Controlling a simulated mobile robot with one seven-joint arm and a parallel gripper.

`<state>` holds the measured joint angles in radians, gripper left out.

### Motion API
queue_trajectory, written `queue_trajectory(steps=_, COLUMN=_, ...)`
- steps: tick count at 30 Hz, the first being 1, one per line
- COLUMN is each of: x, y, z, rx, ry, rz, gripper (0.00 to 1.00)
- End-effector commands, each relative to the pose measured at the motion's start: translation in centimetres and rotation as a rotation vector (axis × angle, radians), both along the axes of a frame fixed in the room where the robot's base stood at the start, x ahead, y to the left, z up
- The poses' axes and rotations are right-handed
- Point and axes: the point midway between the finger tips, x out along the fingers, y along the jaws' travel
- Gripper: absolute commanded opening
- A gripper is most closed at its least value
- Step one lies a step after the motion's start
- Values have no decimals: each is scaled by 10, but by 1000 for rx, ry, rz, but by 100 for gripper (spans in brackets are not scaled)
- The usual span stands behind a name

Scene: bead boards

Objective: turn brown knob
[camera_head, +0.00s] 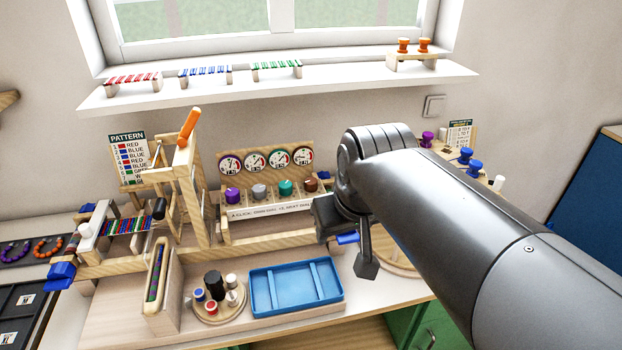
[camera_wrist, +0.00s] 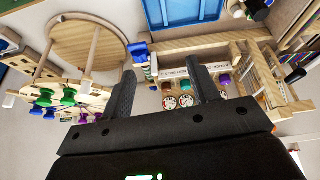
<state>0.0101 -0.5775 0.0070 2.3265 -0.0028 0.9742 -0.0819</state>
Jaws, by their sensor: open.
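The brown knob (camera_head: 310,185) is the rightmost of a row of knobs on a wooden stand, below the rightmost dial, in the head view. To its left are the teal knob (camera_head: 285,187), grey knob (camera_head: 258,191) and purple knob (camera_head: 232,195). In the wrist view the row appears reversed, and the brown knob (camera_wrist: 166,86) shows beyond the fingers, between them. My gripper (camera_head: 345,240) is open and empty, to the right of and nearer than the brown knob. Its fingers (camera_wrist: 158,70) are spread apart in the wrist view. Part of the grey knob is hidden by a finger there.
A blue clamp piece (camera_head: 347,239) sits at the frame's right end, close to my fingers. A blue tray (camera_head: 295,287) lies in front of the stand. A wooden bead frame (camera_head: 190,190) stands at left. A round wooden board (camera_wrist: 88,48) lies nearby.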

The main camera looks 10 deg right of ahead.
Motion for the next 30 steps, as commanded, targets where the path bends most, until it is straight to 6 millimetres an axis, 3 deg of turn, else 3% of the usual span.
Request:
queue_trajectory(steps=6, x=65, y=-2, z=25, rx=-39, ry=91, rz=84, gripper=55)
queue_trajectory(steps=15, x=156, y=-5, z=34, rx=-75, ry=211, rz=205, gripper=55)
queue_trajectory(steps=24, x=246, y=-12, z=15, rx=-88, ry=325, rz=331, gripper=55)
queue_trajectory(steps=30, x=291, y=-17, z=-6, rx=-87, ry=386, rz=401, gripper=55)
